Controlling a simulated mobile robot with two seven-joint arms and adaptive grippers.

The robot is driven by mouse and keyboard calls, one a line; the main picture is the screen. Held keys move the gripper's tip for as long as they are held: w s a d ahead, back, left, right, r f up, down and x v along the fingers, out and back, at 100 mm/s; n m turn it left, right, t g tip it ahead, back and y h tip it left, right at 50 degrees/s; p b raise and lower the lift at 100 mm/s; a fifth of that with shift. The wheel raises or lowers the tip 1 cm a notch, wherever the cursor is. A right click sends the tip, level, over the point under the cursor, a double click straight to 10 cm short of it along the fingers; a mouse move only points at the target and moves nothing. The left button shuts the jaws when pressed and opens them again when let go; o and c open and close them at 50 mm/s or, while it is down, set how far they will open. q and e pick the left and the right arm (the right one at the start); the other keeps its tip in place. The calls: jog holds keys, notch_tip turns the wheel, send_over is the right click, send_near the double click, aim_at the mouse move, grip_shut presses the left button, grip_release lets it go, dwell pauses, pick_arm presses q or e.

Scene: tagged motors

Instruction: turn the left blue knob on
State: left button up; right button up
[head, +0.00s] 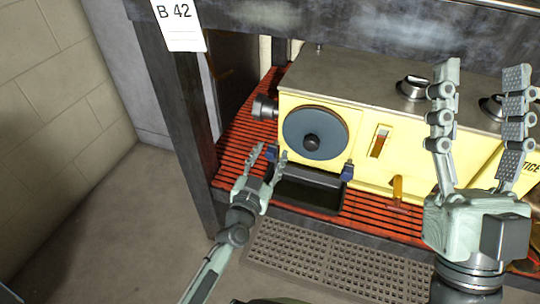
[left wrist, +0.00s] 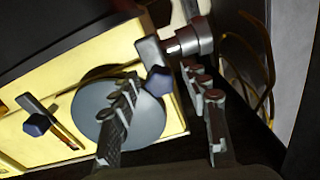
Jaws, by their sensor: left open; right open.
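The left blue knob (head: 271,154) sits low on the front of the yellow machine (head: 364,135), below and left of the round grey-blue disc. My left gripper (head: 268,157) is open, with a fingertip on either side of this knob. In the left wrist view the knob (left wrist: 156,81) shows between the open fingers (left wrist: 158,78); I cannot tell whether they touch it. The right blue knob (head: 347,172) is apart from the gripper and also shows in the left wrist view (left wrist: 37,124). My right gripper (head: 482,72) is open and empty, raised in front of the machine's right part.
A black tray (head: 305,193) lies under the disc (head: 316,132) on the red slatted shelf (head: 245,130). A dark post (head: 180,120) stands left of the machine, and a metal cylinder (head: 264,108) sticks out of its left side. Floor at the left is clear.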

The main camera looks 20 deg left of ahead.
pick_arm(q)
jog(key=shift+w, duration=0.1)
grip_shut()
dwell(0.3)
